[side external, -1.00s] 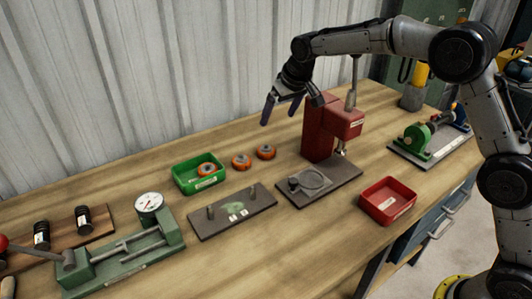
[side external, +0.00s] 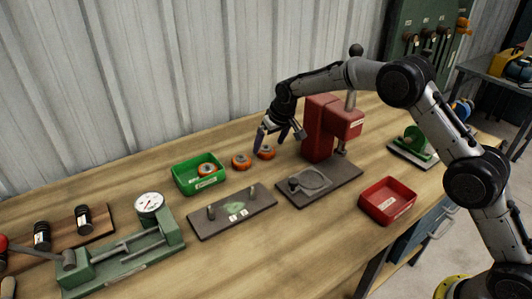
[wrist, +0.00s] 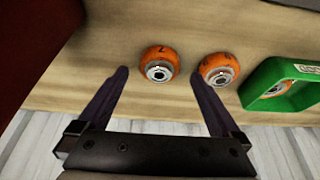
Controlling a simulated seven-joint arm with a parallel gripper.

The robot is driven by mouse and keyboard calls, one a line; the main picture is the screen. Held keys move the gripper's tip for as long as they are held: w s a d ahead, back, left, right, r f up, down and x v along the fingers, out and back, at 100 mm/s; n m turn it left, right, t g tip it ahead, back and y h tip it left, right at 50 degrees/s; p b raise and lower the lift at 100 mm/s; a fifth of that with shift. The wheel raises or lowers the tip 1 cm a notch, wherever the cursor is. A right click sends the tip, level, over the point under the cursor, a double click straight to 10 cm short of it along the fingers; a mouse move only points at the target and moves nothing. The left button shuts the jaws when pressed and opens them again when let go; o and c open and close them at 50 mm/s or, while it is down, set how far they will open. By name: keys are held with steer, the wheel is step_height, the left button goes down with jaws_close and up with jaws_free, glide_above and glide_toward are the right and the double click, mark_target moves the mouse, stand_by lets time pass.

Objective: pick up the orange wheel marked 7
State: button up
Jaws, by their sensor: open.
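Three orange wheels with metal hubs are in view. One wheel (side external: 266,153) is on the bench under my gripper (side external: 277,142); in the wrist view this wheel (wrist: 160,62) lies in line with the gap between the fingertips, with a dark mark on its rim that I cannot read surely. A second wheel (side external: 241,162) is beside it on the bench, and in the wrist view this wheel (wrist: 219,70) is just right of the right finger, its mark also unclear. The third wheel (side external: 207,170) is in the green tray (side external: 185,184). My gripper is open and empty.
A red press (side external: 319,130) stands close to the right of my gripper. A dark plate with pegs (side external: 232,212) lies in front of the wheels, and a red tray (side external: 387,200) is at the right. A corrugated wall (side external: 150,80) rises behind the bench.

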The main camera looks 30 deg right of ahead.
steer(key=shift+x, duration=1.25)
steer(key=shift+w+r, duration=0.1)
steer(key=c, duration=1.5)
